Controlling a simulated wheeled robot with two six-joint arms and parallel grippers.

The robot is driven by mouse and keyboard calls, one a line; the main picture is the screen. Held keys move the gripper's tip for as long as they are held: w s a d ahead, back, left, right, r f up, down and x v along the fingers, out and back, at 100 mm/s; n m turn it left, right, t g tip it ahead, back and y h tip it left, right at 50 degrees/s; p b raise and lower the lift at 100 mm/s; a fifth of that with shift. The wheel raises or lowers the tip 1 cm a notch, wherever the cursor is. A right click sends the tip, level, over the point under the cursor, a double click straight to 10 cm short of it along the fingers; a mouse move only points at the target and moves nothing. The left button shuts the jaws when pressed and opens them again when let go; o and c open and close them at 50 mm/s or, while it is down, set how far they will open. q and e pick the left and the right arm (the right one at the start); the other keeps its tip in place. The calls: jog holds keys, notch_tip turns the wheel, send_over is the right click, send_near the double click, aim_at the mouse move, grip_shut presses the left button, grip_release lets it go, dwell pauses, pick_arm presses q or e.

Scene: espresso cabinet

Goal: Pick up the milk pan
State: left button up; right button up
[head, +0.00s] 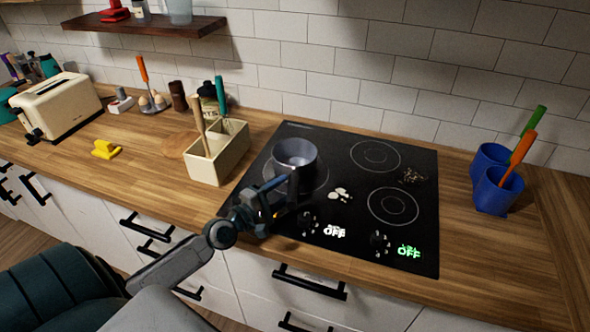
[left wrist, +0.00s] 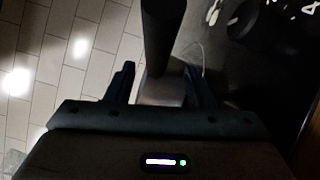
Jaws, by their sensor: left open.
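The milk pan (head: 295,153), a small round grey metal pot, stands on the rear left ring of the black cooktop. My left gripper (head: 285,198) is just in front of the pan, over the cooktop's left front part. Its jaws are open. In the left wrist view, a dark bar that looks like the pan's handle (left wrist: 163,38) runs down from the top edge to between the two fingers (left wrist: 163,88). A paler grey piece shows at its lower end. I cannot tell whether the fingers touch it. My right gripper is out of view.
The cooktop (head: 345,180) carries white and dark scraps and lit OFF marks. A cream utensil box (head: 217,160) stands left of it. Blue pots (head: 495,192) with utensils stand at the right. A toaster (head: 58,103) and yellow object (head: 105,149) are farther left. White tiled wall lies behind.

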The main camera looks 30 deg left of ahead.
aim_at(294, 180)
pick_arm(q)
jog(key=shift+w+r, duration=0.1)
jog(key=shift+w, duration=0.55)
jog(key=x, duration=0.3)
jog(key=shift+w+a, duration=0.15)
jog(key=shift+a, duration=0.05)
jog(key=shift+w+d, duration=0.15)
jog(key=shift+w, duration=0.3)
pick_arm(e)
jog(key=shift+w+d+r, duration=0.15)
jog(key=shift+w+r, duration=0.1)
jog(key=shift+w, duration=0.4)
pick_arm(q)
jog(key=shift+s, duration=0.1)
jog(key=c, duration=0.3)
grip_shut()
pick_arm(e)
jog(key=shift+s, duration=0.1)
pick_arm(q)
jog(key=shift+r, duration=0.1)
